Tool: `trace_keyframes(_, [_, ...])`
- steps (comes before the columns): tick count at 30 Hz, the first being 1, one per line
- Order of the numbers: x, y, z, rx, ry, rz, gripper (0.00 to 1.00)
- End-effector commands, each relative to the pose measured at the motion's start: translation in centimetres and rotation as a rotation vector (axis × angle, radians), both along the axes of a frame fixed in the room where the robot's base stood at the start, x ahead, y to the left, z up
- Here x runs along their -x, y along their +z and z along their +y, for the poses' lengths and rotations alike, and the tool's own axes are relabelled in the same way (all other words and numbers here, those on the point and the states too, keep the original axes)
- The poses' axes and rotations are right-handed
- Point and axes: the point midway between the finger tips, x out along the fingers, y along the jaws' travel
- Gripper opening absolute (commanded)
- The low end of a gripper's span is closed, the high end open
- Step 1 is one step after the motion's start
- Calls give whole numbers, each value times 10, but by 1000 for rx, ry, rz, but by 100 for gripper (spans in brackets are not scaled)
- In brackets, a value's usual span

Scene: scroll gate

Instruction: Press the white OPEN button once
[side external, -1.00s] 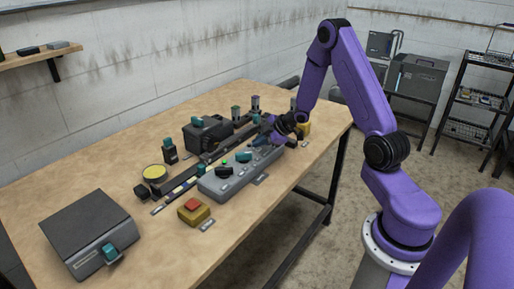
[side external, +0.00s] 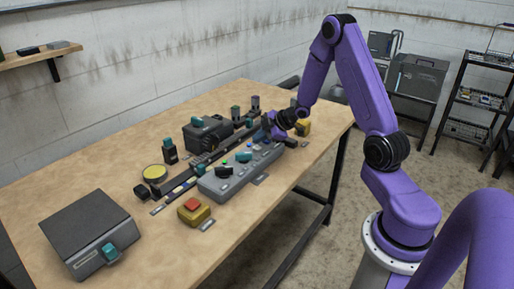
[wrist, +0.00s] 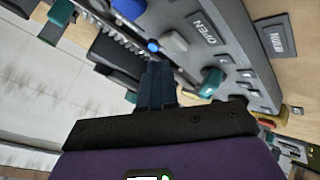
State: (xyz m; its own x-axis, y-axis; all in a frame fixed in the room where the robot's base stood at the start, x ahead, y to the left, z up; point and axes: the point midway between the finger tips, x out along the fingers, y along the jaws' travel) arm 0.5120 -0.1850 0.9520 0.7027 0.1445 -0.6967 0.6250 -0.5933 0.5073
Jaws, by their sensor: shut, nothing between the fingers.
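The grey control panel (side external: 232,187) lies on the table with knobs and buttons on top. In the wrist view, the pale OPEN button (wrist: 174,43) sits beside the printed word OPEN on the panel (wrist: 228,50). My gripper (wrist: 158,72) is shut and empty, its dark fingertips just below the button in the picture. A gap shows between them in the picture; I cannot tell the height. In the side view, my gripper (side external: 270,126) is over the far end of the panel, and the OPEN button is hard to make out.
A small blue lamp (wrist: 153,46), a larger blue button (wrist: 130,8) and a teal knob (wrist: 211,82) are close to the OPEN button. A red button on a yellow base (side external: 193,208) stands in front of the panel. Dark machinery (side external: 205,132) lies behind.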

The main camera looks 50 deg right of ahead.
Motion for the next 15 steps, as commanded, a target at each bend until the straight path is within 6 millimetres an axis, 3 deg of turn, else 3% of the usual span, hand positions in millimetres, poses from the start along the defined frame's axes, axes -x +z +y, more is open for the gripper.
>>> trace_keyframes(8, [0, 3, 0, 0, 1, -1, 0])
trace_keyframes(15, [0, 23, 0, 1, 1, -2, 0])
